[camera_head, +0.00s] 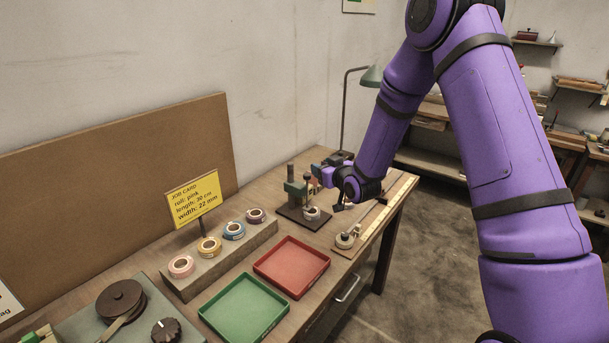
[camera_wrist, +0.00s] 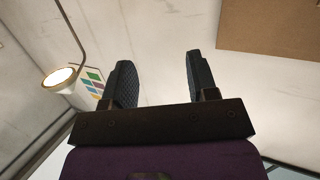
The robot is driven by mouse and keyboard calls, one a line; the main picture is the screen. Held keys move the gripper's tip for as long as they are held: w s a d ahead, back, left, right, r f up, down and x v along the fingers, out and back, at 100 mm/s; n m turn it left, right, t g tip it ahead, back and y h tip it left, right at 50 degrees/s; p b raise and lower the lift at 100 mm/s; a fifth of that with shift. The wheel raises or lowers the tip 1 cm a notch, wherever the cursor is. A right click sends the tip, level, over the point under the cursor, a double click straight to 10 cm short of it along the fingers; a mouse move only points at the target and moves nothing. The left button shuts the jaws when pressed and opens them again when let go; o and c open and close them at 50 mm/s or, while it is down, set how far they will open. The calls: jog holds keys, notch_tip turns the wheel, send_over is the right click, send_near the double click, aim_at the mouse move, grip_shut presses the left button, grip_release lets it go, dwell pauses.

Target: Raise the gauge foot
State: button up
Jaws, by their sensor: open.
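The gauge (camera_head: 293,188), a green post with a dark stem beside it, stands on a dark base plate at the back of the bench. A pale roll of tape (camera_head: 312,213) sits on the plate near the stem's lower end; whether the foot touches it is too small to tell. My gripper is just right of and above the gauge in the head view, where its fingers are hard to make out. In the wrist view my gripper (camera_wrist: 158,72) is open and empty, its two dark fingers apart against the pale wall. The gauge does not show there.
A yellow job card (camera_head: 194,199) stands behind a block (camera_head: 222,258) holding several tape rolls. Red (camera_head: 320,283) and green (camera_head: 221,334) trays lie in front. A ruler strip (camera_head: 392,207) runs along the right edge. A lamp (camera_head: 371,77) stands behind my arm.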

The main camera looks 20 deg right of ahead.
notch_tip(320, 180, down, 8)
jog(key=t+y, duration=0.1)
jog(key=t, duration=0.1)
send_over(307, 192)
jog(key=w, duration=0.2)
jog(key=shift+w+a+r, duration=0.1)
jog(key=shift+a+r, duration=0.05)
jog(key=shift+a, duration=0.05)
